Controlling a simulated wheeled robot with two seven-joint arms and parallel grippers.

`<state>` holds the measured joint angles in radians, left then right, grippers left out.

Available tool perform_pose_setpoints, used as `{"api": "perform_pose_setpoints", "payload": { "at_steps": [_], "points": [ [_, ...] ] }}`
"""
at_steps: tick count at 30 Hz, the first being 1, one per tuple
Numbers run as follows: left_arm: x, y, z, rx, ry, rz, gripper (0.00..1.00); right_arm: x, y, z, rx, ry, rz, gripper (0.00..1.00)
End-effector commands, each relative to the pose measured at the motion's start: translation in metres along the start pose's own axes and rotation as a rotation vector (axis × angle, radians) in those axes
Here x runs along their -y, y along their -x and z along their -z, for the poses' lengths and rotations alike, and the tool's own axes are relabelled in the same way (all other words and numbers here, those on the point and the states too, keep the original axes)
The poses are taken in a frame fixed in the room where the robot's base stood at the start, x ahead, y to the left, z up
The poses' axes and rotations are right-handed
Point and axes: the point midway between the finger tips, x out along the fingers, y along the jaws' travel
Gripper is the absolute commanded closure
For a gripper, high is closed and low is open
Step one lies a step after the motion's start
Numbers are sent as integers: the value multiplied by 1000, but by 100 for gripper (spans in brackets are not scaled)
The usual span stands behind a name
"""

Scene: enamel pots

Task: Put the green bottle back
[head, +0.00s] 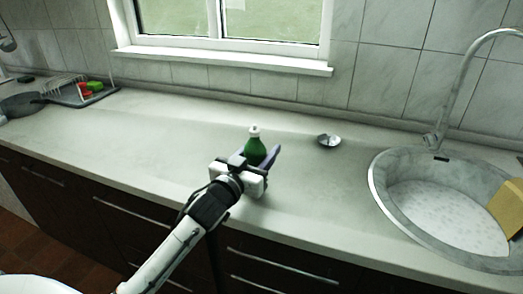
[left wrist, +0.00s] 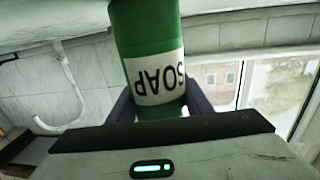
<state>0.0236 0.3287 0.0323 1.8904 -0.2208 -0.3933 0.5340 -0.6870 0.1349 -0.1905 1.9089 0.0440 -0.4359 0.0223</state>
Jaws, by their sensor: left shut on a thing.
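The green bottle (head: 255,148) with a white cap stands upright at the middle of the counter in the head view, and its lower part is hidden by my gripper. In the left wrist view the green bottle (left wrist: 150,45) shows a white label reading SOAP, upside down in the picture. My left gripper (head: 262,160) is shut on the bottle, with a dark finger on each side of it. I cannot tell whether the bottle's base touches the counter. My right gripper is in neither view.
A small metal dish (head: 329,140) lies to the right of the bottle. A round sink (head: 381,200) with a tall faucet (head: 447,105) and a yellow block (head: 508,208) is at the right. A dish rack (head: 70,92) and dark pan (head: 22,104) are far left. The counter between is clear.

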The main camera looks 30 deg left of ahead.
Motion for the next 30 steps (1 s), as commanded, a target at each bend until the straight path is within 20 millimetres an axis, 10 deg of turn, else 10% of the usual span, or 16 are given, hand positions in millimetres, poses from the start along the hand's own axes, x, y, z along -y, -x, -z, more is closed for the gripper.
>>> {"api": "perform_pose_setpoints", "payload": {
  "at_steps": [5,6,9,20,30],
  "points": [
    [0,0,-2,-3,0,0,85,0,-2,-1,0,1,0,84],
    [0,0,-2,0,-1,0,48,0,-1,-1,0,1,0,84],
    [0,0,-2,0,0,0,36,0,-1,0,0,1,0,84],
    [0,3,0,1,0,0,36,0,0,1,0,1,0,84],
    [0,67,-1,3,1,0,36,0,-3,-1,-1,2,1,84]
  ]
}}
